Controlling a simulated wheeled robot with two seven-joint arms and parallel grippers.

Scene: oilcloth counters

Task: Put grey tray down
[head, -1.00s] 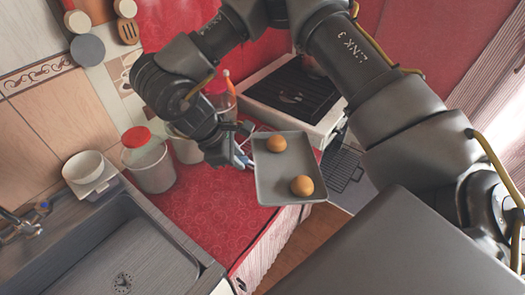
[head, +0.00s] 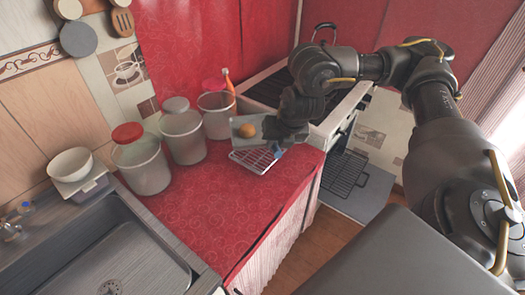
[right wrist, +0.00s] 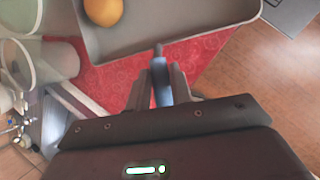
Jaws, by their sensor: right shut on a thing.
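The grey tray (head: 243,119) is over the back of the red counter (head: 215,195), next to the wire rack (head: 255,160). I cannot tell whether it touches anything below. A round golden bun (head: 247,131) lies on it; my gripper and arm hide part of the tray. The right wrist view shows the tray (right wrist: 175,22) with one bun (right wrist: 103,10), cut off by the frame. My left gripper is not in view.
Clear canisters (head: 142,165) with red and grey lids stand left of the tray. A stove (head: 275,85) is behind. The sink (head: 120,240) is at the lower left. The front of the red counter is free. A dark grid (head: 343,172) sits lower right of the stove.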

